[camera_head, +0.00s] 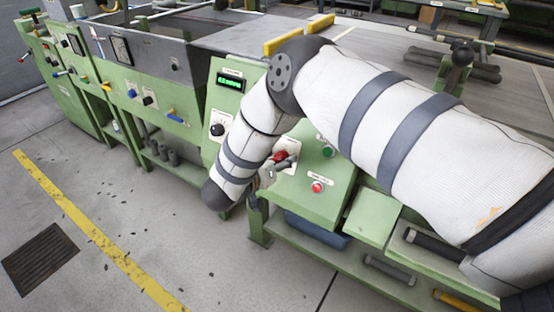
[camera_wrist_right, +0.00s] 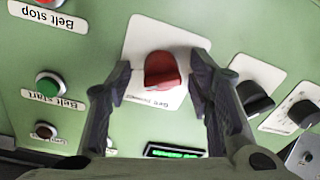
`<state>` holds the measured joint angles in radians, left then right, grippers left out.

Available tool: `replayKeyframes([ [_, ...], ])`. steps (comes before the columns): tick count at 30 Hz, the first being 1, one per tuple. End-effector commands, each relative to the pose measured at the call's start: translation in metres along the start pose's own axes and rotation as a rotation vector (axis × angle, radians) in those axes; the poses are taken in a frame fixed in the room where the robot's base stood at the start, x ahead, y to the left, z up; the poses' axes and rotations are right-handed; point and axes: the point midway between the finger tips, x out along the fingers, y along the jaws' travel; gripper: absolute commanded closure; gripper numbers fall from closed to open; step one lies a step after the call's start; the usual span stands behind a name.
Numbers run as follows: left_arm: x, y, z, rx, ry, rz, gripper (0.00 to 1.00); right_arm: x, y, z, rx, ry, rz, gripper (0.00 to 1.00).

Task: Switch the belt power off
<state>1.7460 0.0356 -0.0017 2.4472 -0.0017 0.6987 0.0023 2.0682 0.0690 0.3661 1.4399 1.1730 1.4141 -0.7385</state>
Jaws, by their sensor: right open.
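The red belt power knob (camera_wrist_right: 163,72) sits on a white label plate (camera_wrist_right: 140,40) on the green panel. In the wrist view it lies between the two dark fingers of my right gripper (camera_wrist_right: 160,66). The fingers are spread wide, with a gap on each side of the knob. In the head view the red knob (camera_head: 281,156) shows beside my right gripper (camera_head: 272,170), partly hidden by it. My left gripper is not in view.
The green belt start button (camera_wrist_right: 47,84) and the red belt stop button (camera_head: 318,187) are close by on the same panel. Black knobs (camera_wrist_right: 255,98) and a green-lit display (camera_head: 230,83) are on the adjoining panel. A machine bed (camera_head: 350,50) lies behind.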

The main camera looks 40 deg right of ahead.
Motion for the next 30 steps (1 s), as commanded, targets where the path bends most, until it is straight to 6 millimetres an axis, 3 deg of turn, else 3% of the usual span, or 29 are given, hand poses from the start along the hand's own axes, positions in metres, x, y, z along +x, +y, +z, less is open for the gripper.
replayKeyframes([
  [7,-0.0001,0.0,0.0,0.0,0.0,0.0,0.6,0.001,-0.0001,-0.0005,0.0,0.001,-0.001,0.55],
  [13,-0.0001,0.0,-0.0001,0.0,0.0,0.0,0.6,0.0008,0.0,-0.0006,0.0,0.001,0.0,1.0],
  [23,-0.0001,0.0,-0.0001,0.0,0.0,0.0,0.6,0.0007,0.0001,-0.0009,-0.031,0.0,-0.001,1.0],
  [30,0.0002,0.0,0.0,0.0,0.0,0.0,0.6,0.0005,-0.0005,-0.0015,-0.169,-0.006,-0.004,1.0],
])
